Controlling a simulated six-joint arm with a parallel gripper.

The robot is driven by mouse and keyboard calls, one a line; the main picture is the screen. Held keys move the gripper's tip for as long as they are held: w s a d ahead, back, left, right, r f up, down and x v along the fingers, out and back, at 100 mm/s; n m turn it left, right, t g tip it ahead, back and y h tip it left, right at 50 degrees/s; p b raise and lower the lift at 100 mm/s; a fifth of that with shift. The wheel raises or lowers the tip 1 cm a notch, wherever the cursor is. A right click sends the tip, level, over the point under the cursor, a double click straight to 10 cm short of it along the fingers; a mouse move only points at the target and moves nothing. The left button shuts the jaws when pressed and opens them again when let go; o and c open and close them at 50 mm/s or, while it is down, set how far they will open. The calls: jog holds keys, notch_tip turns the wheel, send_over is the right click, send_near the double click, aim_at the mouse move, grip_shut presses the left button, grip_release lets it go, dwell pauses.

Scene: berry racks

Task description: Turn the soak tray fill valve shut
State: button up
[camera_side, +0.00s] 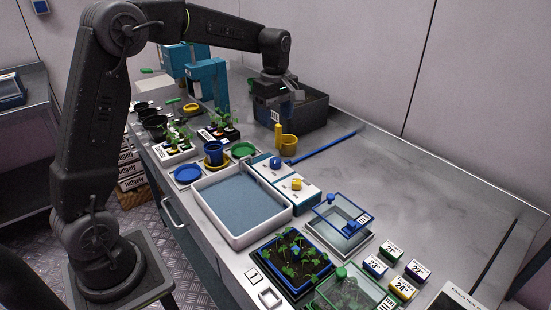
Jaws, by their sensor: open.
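The soak tray (243,243) is a white rectangular tray with a flat blue-grey surface inside, in the middle of the bench. One carries a blue knob (276,163) and the other a yellow knob (297,184). I cannot tell from the picture which is the fill valve, nor how far either is turned. My gripper (273,93) is open, pointing down at the back of the bench, beside the dark crate and well apart from both knobs. Its fingertips are hard to make out against the dark background.
A dark crate (311,111) stands behind the gripper. A yellow cup (289,145) and a blue rod (322,145) lie between it and the valves. Planted trays, a lidded blue-framed box (343,222) and numbered blocks (402,288) fill the front. The bench's right side is mostly clear.

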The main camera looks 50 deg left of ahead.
aim_at(276, 160)
notch_tip(276, 160, down, 14)
jog(key=shift+r, duration=0.2)
dwell(0.4)
jog(key=c, duration=0.9)
